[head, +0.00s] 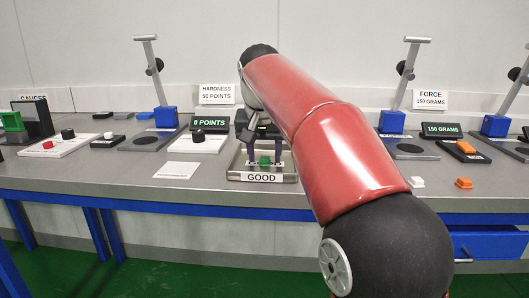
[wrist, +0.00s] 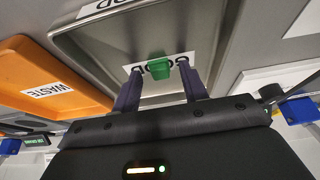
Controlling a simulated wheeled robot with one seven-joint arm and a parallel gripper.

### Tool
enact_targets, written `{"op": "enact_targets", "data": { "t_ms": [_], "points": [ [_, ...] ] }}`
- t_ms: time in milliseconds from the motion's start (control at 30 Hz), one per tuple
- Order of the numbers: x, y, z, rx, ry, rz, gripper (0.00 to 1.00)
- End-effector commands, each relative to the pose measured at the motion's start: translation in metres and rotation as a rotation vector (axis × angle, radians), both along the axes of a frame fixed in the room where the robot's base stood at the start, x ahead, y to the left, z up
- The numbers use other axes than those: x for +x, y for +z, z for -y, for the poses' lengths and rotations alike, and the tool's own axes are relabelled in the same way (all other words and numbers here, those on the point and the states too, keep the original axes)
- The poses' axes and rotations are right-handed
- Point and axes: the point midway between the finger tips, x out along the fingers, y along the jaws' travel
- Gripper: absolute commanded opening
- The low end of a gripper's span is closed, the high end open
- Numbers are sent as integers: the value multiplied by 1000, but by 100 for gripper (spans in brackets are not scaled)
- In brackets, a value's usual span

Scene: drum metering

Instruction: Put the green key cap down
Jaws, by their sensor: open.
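The green key cap (head: 265,160) is at the metal tray marked GOOD (head: 235,166), near the middle of the bench. In the wrist view the green key cap (wrist: 159,68) sits over the tray's inner GOOD label, between my fingertips. My gripper (head: 265,155) points down over the tray with its fingers apart. In the wrist view my gripper (wrist: 159,72) shows a gap on each side of the cap, so neither finger seems to press it. The metal tray (wrist: 92,58) fills the middle of that view. Whether the cap rests fully on the tray floor is hard to tell.
An orange WASTE tray (wrist: 30,75) stands beside the GOOD tray in the wrist view. A white cap (head: 417,182) and an orange cap (head: 463,183) lie on the bench at right. A display reading 0 POINTS (head: 210,123) stands behind left. A white card (head: 176,170) lies left.

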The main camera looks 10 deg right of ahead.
Motion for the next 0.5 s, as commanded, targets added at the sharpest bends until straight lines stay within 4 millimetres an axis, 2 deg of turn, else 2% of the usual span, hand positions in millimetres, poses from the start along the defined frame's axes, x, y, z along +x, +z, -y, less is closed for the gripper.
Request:
{"op": "enact_targets", "data": {
  "t_ms": [167,500],
  "points": [
    [-7,24,-3,0,1,3,44],
    [-33,92,-12,0,1,3,44]
  ]
}}
